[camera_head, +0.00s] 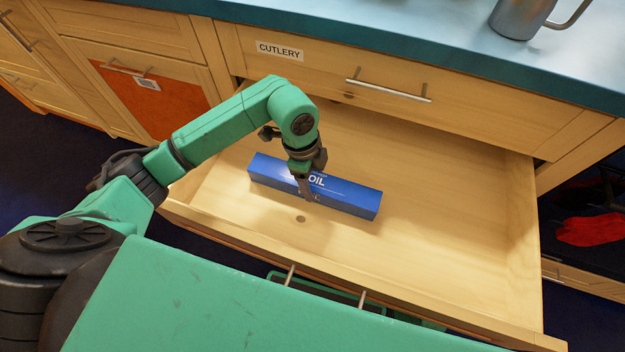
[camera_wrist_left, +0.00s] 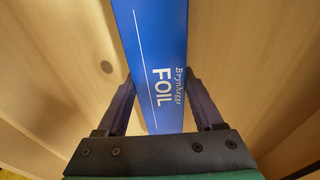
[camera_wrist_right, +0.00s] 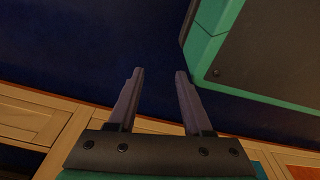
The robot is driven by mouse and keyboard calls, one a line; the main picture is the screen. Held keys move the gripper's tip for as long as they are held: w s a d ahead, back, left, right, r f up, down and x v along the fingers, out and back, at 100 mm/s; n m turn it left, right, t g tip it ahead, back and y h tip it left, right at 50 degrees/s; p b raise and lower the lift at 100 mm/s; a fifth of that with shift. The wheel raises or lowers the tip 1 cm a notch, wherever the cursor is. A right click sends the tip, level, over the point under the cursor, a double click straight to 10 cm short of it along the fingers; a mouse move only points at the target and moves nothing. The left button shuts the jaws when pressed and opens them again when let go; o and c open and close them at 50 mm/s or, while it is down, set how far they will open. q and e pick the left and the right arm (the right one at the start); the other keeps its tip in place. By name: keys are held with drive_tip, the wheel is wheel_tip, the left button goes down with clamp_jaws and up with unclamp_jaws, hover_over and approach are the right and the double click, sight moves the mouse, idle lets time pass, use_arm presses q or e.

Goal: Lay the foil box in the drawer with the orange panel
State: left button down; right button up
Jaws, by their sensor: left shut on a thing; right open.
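The foil box (camera_head: 345,194) is a long blue carton with white lettering, lying level inside the wide open wooden drawer (camera_head: 450,240) under the cutlery drawer. My left gripper (camera_head: 308,193) points down and is shut across the box near its middle. In the left wrist view the blue box (camera_wrist_left: 160,60) runs between the two fingers. I cannot tell whether it touches the drawer floor. The orange panel (camera_head: 125,91) is on a shut front at the left, with a bar handle and small label. The open drawer's outer face is hidden. My right gripper (camera_wrist_right: 157,75) is open and empty.
The shut cutlery drawer (camera_head: 400,75) is above the open one, below a blue-green counter (camera_head: 400,25) with a grey mug (camera_head: 520,18). A red item (camera_head: 592,230) lies in a dark opening at right. The open drawer is otherwise empty, with free floor right of the box.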

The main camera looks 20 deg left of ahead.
use_arm(q)
drive_tip(key=shift+c, duration=0.2)
unclamp_jaws()
drive_tip(key=shift+r, duration=0.1)
drive_tip(key=shift+a+r, duration=0.1)
drive_tip(key=shift+r, duration=0.3)
wheel_tip(320, 180, up, 11)
drive_tip(key=a+p, duration=0.1)
drive_tip(key=shift+a+p, duration=0.35)
drive_tip(key=shift+p, duration=0.05)
use_arm(e)
drive_tip(key=s, duration=0.1)
drive_tip(key=s+f, duration=0.1)
drive_tip(key=s, duration=0.1)
drive_tip(key=shift+s+d+f, duration=0.2)
drive_tip(key=shift+d, duration=0.2)
